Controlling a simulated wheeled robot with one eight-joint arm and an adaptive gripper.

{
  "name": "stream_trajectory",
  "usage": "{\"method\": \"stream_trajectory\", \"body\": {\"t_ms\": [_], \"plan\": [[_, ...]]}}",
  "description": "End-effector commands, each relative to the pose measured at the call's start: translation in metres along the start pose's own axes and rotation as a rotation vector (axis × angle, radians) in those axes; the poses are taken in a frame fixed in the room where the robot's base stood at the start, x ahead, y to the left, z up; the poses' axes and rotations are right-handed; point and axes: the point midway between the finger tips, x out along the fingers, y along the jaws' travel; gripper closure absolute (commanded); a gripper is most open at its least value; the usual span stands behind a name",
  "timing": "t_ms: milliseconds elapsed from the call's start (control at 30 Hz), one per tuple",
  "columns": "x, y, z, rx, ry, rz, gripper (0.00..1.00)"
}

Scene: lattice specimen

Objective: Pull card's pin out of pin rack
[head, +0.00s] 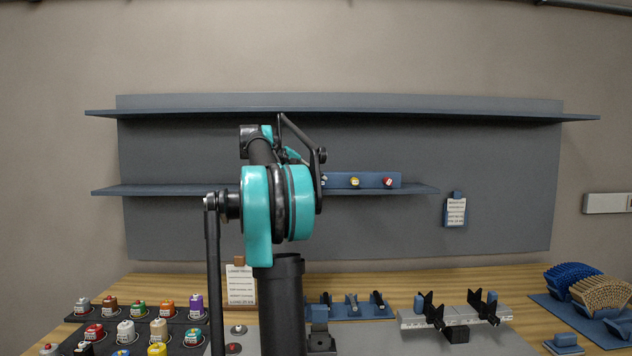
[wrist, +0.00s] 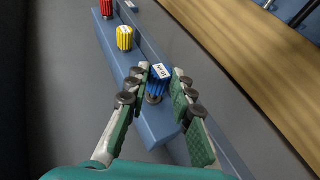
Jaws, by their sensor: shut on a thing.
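The pin rack is a long blue block on the lower wall shelf, in the head view (head: 372,178) and in the wrist view (wrist: 172,116). A blue ribbed pin (wrist: 159,80) with a white label on its head stands at the rack's near end. My gripper (wrist: 161,74) is shut on this blue pin, one finger on each side of it. The pin's foot is at the rack. A white card (head: 241,287) stands on the bench and another white card (head: 456,212) hangs on the back panel; their writing is too small to read. My arm hides my gripper in the head view.
A yellow pin (wrist: 124,38) and a red pin (wrist: 106,8) stand farther along the rack. The upper shelf (head: 420,113) runs above the rack. Capped jars (head: 125,331), a grey fixture (head: 408,319) and fanned bristle-like blocks (head: 600,295) stand on the bench below.

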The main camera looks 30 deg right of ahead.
Motion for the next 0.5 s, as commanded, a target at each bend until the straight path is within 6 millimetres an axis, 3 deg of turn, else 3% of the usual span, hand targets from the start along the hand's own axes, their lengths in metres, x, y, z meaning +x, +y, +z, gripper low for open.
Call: {"method": "stream_trajectory", "body": {"t_ms": [500], "plan": [[-0.013, 0.000, 0.031, 0.000, 0.000, 0.000, 1.00]]}}
